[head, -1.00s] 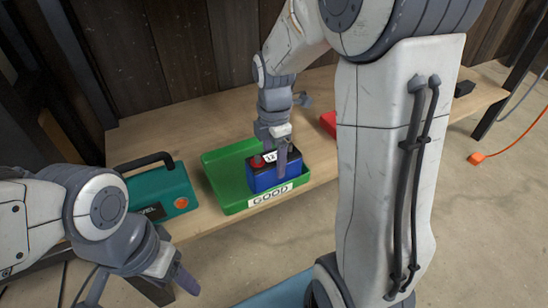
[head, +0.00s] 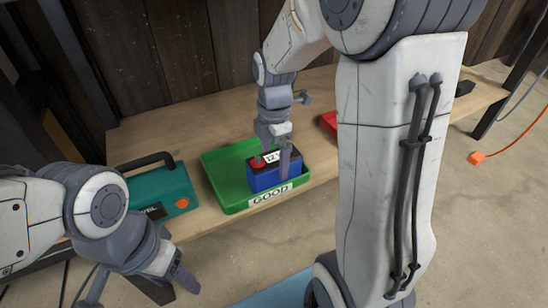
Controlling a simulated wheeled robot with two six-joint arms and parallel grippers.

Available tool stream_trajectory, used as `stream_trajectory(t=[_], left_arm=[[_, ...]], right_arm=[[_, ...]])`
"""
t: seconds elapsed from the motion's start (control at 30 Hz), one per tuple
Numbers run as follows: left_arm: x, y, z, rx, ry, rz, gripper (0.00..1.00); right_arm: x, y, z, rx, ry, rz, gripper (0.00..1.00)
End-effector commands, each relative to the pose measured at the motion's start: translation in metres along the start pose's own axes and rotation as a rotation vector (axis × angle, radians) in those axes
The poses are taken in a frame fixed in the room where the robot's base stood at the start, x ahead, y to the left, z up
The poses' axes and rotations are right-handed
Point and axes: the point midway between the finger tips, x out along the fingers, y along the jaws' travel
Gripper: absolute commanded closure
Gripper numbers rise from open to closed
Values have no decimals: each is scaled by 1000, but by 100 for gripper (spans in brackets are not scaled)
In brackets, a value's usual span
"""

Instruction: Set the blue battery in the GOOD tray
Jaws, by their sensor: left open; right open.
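The blue battery (head: 264,181) has a dark top with a red cap and a white label. It sits inside the green tray (head: 225,170), whose front label reads GOOD, towards the tray's front right. My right gripper (head: 272,160) is over the battery with its fingers spread around the top; it is open. The fingers hide part of the battery's top, and I cannot tell whether they touch it. My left gripper (head: 180,280) is open and empty, low in front of the bench, well apart from the tray.
A teal case (head: 160,196) with a black handle stands left of the tray on the wooden bench (head: 200,222). A red object (head: 328,122) is right of the tray, partly hidden by my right arm. An orange plug (head: 477,158) lies on the floor at right.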

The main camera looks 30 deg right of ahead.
Motion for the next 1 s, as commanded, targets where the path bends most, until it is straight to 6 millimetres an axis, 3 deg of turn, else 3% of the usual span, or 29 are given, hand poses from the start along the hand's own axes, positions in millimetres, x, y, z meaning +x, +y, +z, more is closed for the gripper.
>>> stream_trajectory(t=[0.3, 0.53, 0.67, 0.77, 0.9, 1.0], left_arm=[[-43, 3, -2, 0, 0, 0, 38], [-56, 4, -3, 0, 0, 0, 38], [-55, 4, -3, 0, 0, 0, 38], [-54, 4, -3, 0, 0, 0, 38], [-54, 4, -3, 0, 0, 0, 38], [-54, 4, -3, 0, 0, 0, 38]], right_arm=[[-53, 0, 0, 0, 0, 2, 1], [-73, -2, -8, 20, 2, 2, 1], [-76, -16, -42, 115, 11, 9, 1], [-79, -41, -84, 258, 25, 13, 1], [-81, -92, -135, 505, 53, 7, 1], [-80, -127, -158, 669, 68, -5, 1]])
